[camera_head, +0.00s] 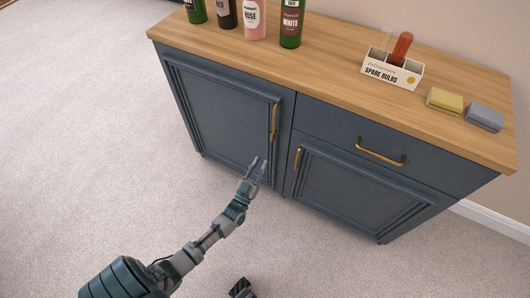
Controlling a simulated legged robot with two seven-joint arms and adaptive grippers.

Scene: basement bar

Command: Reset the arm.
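My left arm comes in from the lower left and reaches up toward the cabinet. Its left gripper (258,166) is in front of the lower part of the left cabinet door (225,115). Its two thin fingers are a little apart, with nothing visible between them. It is below the brass handle (274,121) of that door and appears clear of it. A small dark part of mine shows at the bottom edge; I cannot tell whether it is the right gripper.
The blue cabinet has a right door (345,188), a drawer (350,140) and a wooden top (335,62). Several bottles (254,18), a spare bulbs box (391,70), a yellow sponge (445,101) and a grey block (485,117) stand on it. Carpet (90,130) at left is clear.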

